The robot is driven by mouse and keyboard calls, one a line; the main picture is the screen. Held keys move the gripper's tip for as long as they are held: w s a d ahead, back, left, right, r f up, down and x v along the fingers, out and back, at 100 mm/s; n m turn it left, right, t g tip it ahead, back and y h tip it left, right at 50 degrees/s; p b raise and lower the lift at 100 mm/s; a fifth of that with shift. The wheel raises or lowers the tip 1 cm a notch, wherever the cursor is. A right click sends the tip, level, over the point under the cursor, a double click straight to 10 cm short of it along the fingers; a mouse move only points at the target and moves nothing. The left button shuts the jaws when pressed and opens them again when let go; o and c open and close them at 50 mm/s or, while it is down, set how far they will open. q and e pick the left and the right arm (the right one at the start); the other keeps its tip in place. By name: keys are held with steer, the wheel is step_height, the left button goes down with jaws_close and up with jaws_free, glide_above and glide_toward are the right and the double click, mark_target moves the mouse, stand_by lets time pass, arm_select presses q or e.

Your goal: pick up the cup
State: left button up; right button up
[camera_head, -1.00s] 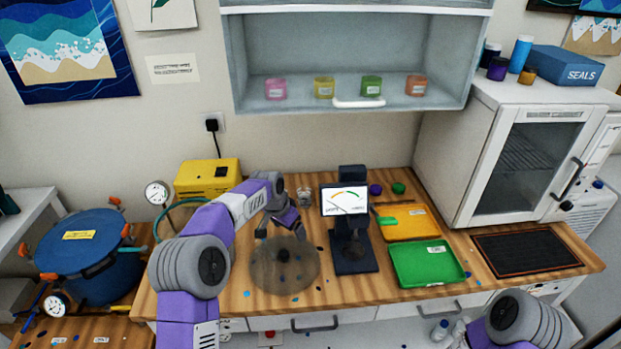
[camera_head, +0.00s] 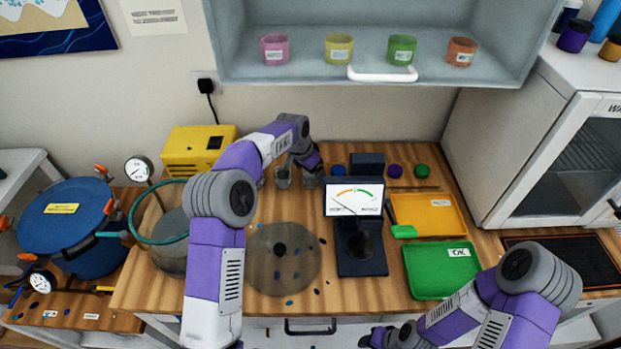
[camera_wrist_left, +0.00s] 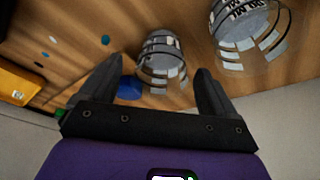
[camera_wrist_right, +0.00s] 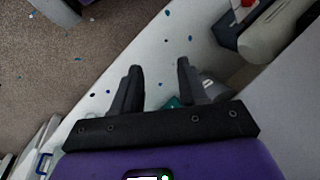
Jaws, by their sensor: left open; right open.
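A clear cup (camera_wrist_left: 162,58) with printed markings stands on the wooden bench. In the left wrist view it lies ahead, between the lines of my left gripper's two fingers (camera_wrist_left: 162,82). A second clear cup (camera_wrist_left: 245,22) stands beside it, to the right. In the head view my left gripper (camera_head: 287,178) is open at the back of the bench, with a cup (camera_head: 283,177) showing small between its fingers. Whether the fingers touch it is unclear. My right gripper (camera_wrist_right: 158,72) is open and empty, low at the bench's front; it also shows in the head view (camera_head: 372,337).
A yellow tray (camera_head: 428,215), a green tray (camera_head: 440,270) and a blue lidded jar (camera_wrist_left: 130,88) are near. A shelf (camera_head: 350,70) hangs above.

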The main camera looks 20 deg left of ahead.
arm_select(q)
steer(key=x, duration=0.2)
steer(key=shift+w+f, duration=0.15)
steer(key=shift+f, duration=0.15)
steer(key=c, duration=1.1)
